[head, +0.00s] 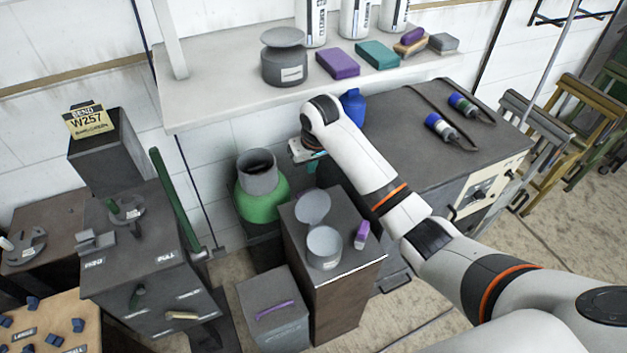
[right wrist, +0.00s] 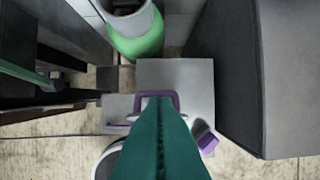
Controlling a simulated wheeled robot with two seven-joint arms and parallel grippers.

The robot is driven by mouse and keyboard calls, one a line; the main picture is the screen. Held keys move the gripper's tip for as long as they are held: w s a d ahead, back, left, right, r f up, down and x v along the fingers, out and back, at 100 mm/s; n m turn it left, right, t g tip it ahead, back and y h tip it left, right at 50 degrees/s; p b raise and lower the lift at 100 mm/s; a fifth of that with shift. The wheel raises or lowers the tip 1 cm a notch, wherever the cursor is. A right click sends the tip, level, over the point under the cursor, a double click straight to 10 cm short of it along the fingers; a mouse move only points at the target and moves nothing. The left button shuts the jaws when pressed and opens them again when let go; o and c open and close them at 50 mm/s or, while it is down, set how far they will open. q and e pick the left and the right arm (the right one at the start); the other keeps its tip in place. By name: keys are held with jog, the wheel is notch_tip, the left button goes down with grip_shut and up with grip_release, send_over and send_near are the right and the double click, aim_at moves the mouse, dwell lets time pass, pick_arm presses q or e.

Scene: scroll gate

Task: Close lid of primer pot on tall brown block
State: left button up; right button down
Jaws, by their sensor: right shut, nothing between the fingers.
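The tall brown block (head: 333,290) stands low in the middle of the head view. On its top is the grey primer pot (head: 323,247), upright, with its round grey lid (head: 313,207) raised open behind it. My right gripper (head: 302,150) is beyond the block, above the level of the lid and apart from it, partly hidden by its own wrist. In the right wrist view my right gripper (right wrist: 160,100) has its teal fingers shut together with nothing between them. They hide part of the scene below. My left gripper is not in view.
A purple and white block (head: 361,235) lies on the brown block, right of the pot. A green vessel (head: 262,190) stands left behind it. A lower grey box (head: 270,290) with a purple bar stands in front left. A dark bench (head: 430,170) is behind right, a white shelf (head: 220,90) behind.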

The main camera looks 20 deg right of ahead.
notch_tip(320, 180, up, 2)
jog(key=w, duration=0.2)
jog(key=p, duration=0.4)
send_over(310, 204)
jog(key=w+d, duration=0.2)
jog(key=w, duration=0.1)
notch_tip(310, 204, down, 9)
jog(key=shift+s+f, duration=0.1)
jog(key=shift+s, duration=0.1)
